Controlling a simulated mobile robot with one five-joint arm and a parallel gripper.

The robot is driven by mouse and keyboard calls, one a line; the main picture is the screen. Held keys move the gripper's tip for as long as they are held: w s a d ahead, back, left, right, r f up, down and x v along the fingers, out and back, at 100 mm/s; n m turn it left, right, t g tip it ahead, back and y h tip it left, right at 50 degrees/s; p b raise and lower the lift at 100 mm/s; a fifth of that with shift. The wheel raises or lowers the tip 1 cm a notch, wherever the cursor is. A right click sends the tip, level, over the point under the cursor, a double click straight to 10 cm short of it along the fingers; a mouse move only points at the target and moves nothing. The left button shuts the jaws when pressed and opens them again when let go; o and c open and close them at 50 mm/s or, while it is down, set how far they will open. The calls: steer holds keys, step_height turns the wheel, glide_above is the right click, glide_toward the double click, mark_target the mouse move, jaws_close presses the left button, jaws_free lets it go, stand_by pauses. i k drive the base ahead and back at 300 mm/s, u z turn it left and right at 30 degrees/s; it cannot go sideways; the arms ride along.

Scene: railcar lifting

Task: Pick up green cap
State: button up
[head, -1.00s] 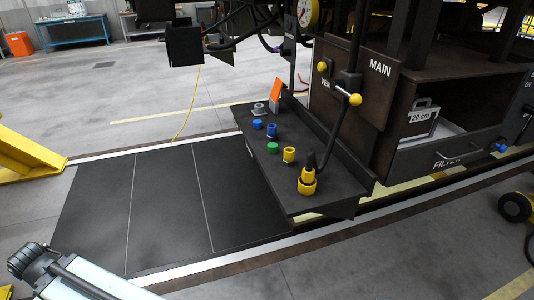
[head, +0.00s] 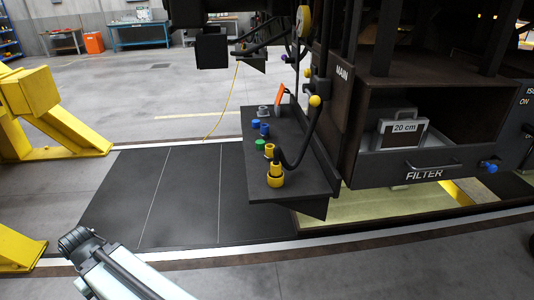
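The green cap (head: 261,145) sits on the dark shelf (head: 262,181) that juts out from the machine. It is a small round cap toward the shelf's left side. Two blue caps are behind it, one at the left (head: 255,124) and one at the right (head: 264,131). A yellow fitting (head: 269,151) stands close to its right, and a larger yellow fitting (head: 275,177) with a dark hose is nearer the front. My arm shows at the lower left, well away from the shelf. No gripper fingers can be made out.
A grey fitting (head: 263,111) and an orange piece (head: 280,92) are at the shelf's back. A filter drawer (head: 420,172) holds a grey case (head: 401,133) at the right. Yellow stands (head: 48,128) are at the left. Dark floor panels (head: 150,195) left of the shelf are clear.

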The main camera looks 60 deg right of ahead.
mark_target(259, 145)
steer(key=z, duration=0.15)
steer(key=i, duration=0.9)
steer(key=u, duration=0.05)
